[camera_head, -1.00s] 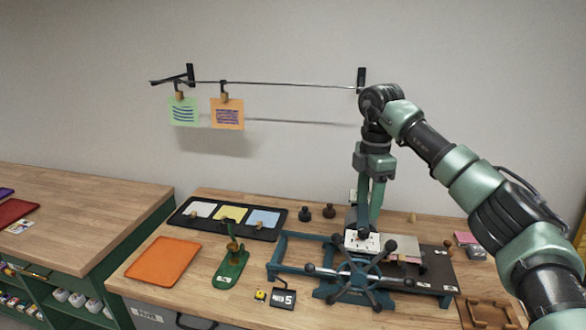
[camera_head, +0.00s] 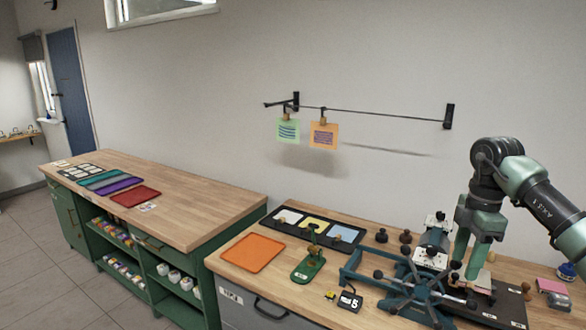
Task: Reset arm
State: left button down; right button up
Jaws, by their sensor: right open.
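My right arm comes in from the right edge in the head view. Its gripper (camera_head: 471,272) points down over the right part of the press (camera_head: 408,286), a blue-green frame with a spoked wheel and a roller (camera_head: 433,244). A small pale block shows by the fingertips; I cannot tell whether they touch it. My left gripper is out of view.
An orange mat (camera_head: 252,253), a black tray with coloured sheets (camera_head: 296,230) and a green stand (camera_head: 308,266) lie left of the press. Two cards hang on a wall rail (camera_head: 370,113). A second wooden counter (camera_head: 190,212) stands left, with floor (camera_head: 60,275) beyond.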

jog(key=w+a+f+n+t+y+b, duration=0.3)
jog(key=a+f+y, duration=0.9)
jog(key=a+f, duration=1.1)
notch_tip(320, 180, down, 15)
jog(key=m+t+h, duration=0.1)
jog(key=m+t, duration=0.6)
jog(key=t, duration=0.1)
jog(key=s+d+f+m+g+h, duration=0.1)
jog(key=s+d+f+m+h, duration=0.3)
jog(key=s+f, duration=0.65)
jog(key=s+d+f+m+h, duration=0.45)
jog(key=s+f, duration=0.35)
jog(key=f, duration=0.6)
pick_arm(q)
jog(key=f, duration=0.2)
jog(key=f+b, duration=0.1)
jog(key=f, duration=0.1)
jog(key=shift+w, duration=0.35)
pick_arm(e)
jog(key=s+f+g+h, duration=0.1)
jog(key=s+f+g, duration=0.2)
jog(key=s, duration=0.9)
jog(key=s+f+m+g+h, duration=0.1)
jog(key=s+f+g, duration=0.2)
jog(key=s, duration=0.9)
jog(key=s+d+f+m+g+h, duration=0.1)
jog(key=s+f+g, duration=0.2)
jog(key=s+f, duration=0.4)
jog(key=s, duration=0.6)
jog(key=shift+f, duration=0.25)
